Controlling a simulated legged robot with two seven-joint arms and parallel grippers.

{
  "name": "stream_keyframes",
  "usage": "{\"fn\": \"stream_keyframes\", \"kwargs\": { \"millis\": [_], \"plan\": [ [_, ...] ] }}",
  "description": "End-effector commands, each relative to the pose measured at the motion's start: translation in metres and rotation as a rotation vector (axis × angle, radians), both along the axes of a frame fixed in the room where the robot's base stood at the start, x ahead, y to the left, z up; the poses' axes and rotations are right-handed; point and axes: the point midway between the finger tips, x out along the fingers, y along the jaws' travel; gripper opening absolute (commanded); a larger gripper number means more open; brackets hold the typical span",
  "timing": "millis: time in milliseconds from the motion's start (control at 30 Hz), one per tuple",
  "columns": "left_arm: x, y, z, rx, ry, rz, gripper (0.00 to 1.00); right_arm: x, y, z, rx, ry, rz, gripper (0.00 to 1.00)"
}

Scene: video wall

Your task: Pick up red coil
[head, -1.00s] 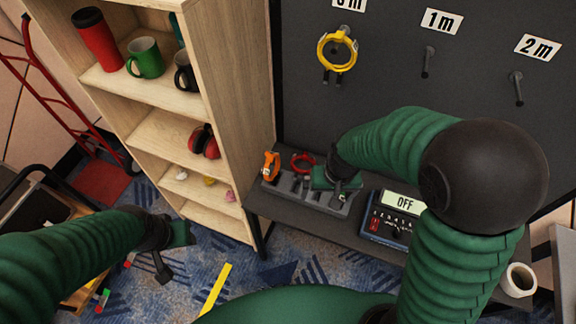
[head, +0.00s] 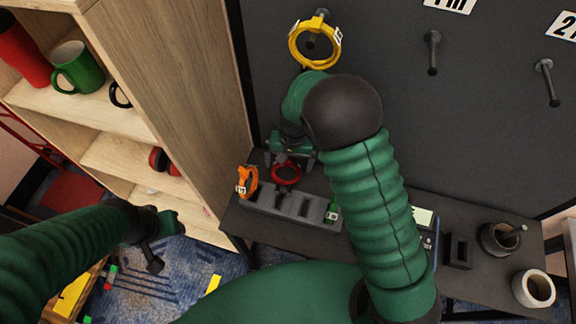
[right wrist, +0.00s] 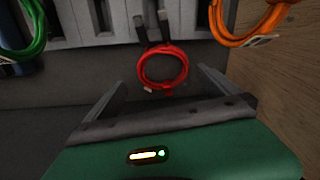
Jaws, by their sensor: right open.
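The red coil (head: 286,173) lies on the dark bench behind the grey slotted holder, just below my right gripper in the head view. In the right wrist view the red coil (right wrist: 163,67) hangs or lies between the open jaws, ahead of the fingertips, with dark plugs at one end. My right gripper (head: 291,162) is open and empty, and it also shows in the right wrist view (right wrist: 160,88). My left gripper (head: 163,243) is at the lower left, away from the bench; its opening is unclear.
The grey holder (head: 290,206) has an orange coil (head: 247,180) at its left end and a green item (head: 333,212) at its right. A yellow coil (head: 315,44) hangs on the wall. A wooden shelf (head: 180,90) stands left; a mug (head: 533,289) is right.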

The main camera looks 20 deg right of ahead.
Motion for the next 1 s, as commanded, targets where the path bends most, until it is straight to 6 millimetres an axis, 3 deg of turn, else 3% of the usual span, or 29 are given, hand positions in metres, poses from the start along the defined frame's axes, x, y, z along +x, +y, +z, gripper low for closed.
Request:
{"fn": "stream_keyframes", "kwargs": {
  "millis": [333,600,1000],
  "plan": [
    [0.0,0.001,-0.004,0.0,0.001,0.001,0.45,0.004,0.0,-0.06,0.005,0.004,0.0,1.0],
    [0.0,0.0,-0.004,0.0,0.0,0.001,0.45,0.003,0.001,-0.064,0.005,0.0,0.002,1.0],
    [0.0,0.0,-0.004,0.0,0.0,0.001,0.45,0.003,0.002,-0.064,0.004,0.002,0.002,0.48]
  ]
}}
